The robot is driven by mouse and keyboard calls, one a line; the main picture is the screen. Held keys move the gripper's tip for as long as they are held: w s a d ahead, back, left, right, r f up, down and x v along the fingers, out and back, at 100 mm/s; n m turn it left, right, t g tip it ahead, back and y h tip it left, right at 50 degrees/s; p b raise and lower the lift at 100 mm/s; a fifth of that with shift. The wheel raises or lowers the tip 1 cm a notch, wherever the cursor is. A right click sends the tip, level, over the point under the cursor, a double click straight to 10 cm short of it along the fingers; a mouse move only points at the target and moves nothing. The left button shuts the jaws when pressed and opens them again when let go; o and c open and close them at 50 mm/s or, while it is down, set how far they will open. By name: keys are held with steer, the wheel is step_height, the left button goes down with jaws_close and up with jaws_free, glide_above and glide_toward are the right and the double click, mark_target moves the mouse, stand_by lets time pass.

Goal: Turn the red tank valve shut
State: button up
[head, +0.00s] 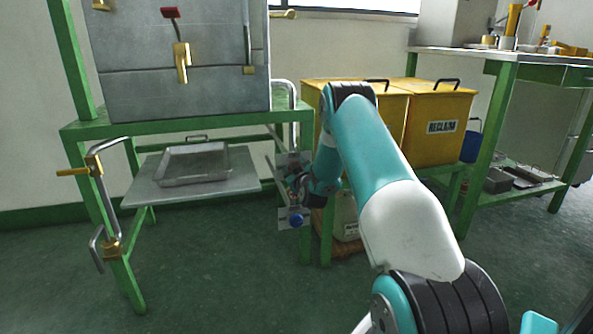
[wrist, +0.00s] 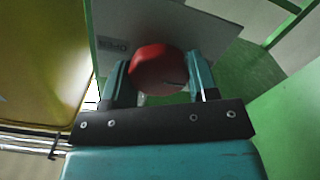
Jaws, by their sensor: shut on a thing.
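The red valve (wrist: 157,66) is a round knob in the wrist view, in front of a pale panel with a dark label. My gripper (wrist: 157,82) has its two teal fingers on either side of the knob, shut on it. In the head view my gripper (head: 287,178) is low beside the right leg of the green stand, and the knob cannot be made out there. The grey tank (head: 180,75) stands on the green stand, with a brass tap (head: 181,62) and a small red lever (head: 170,13) on its front. The knob's turn angle cannot be told.
A grey tray (head: 194,165) lies on the shelf under the tank. A crank handle (head: 100,190) is at the stand's left front. Yellow bins (head: 437,127) stand behind my arm, and a green workbench (head: 487,54) is at right. The floor in front is clear.

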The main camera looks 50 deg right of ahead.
steer(key=shift+s+f, duration=0.15)
steer(key=o, duration=0.9)
steer(key=shift+d, duration=0.1)
steer(key=shift+o, duration=0.2)
steer(key=b+v, duration=1.5)
steer(key=v, duration=0.2)
steer(key=shift+a, duration=0.3)
